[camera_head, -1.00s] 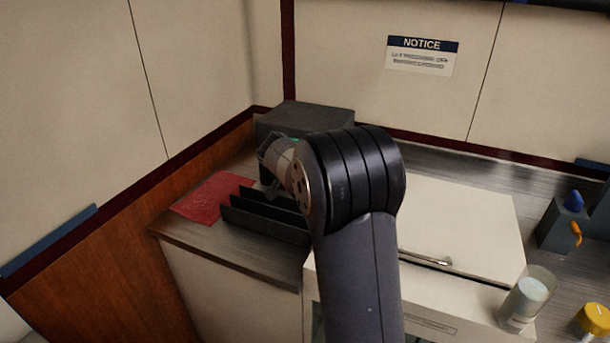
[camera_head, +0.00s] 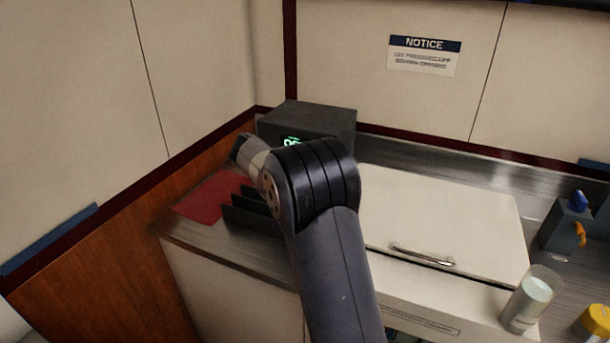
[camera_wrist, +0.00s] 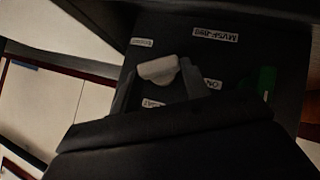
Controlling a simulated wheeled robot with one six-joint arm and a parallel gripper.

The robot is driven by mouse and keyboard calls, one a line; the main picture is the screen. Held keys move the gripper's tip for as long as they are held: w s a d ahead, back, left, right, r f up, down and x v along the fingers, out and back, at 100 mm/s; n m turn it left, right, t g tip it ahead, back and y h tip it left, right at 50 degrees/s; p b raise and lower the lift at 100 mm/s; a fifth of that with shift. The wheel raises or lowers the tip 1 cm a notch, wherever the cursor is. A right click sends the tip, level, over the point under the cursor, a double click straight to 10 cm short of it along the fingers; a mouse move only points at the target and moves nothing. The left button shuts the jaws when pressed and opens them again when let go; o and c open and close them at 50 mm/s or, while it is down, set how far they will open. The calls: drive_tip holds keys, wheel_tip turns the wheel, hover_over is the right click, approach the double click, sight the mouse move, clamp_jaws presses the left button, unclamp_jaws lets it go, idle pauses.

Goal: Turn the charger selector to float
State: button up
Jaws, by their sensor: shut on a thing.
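The charger is a dark grey box (camera_head: 310,122) in the back corner of the counter, with a green lit display partly showing past my arm. In the wrist view its dark front panel (camera_wrist: 205,62) fills the middle, with small white labels appearing upside down and too blurred to read surely. The charger selector, a pale grey knob (camera_wrist: 158,69), sits among these labels. My gripper (camera_wrist: 157,84) is shut on the knob, one dark finger on each side. In the head view my wrist hides the knob and fingertips.
A black slotted rack (camera_head: 250,213) and a red mat (camera_head: 212,198) lie close in front of the charger. A white lidded unit (camera_head: 445,220) is to the right, with a clear cup (camera_head: 531,300) near its edge. A green part (camera_wrist: 266,79) shows right of the knob.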

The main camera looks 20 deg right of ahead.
drive_tip(key=h, duration=0.1)
drive_tip(key=n+g+h, duration=0.1)
drive_tip(key=n+h, duration=0.1)
drive_tip(key=shift+w+a+f+g+p, duration=0.25)
drive_tip(key=shift+a+f+g+p, duration=0.05)
drive_tip(key=shift+g, duration=0.1)
idle(0.5)
drive_tip(key=o, duration=1)
drive_tip(key=v, duration=1)
drive_tip(key=shift+a, duration=0.45)
drive_tip(key=shift+c, duration=0.5)
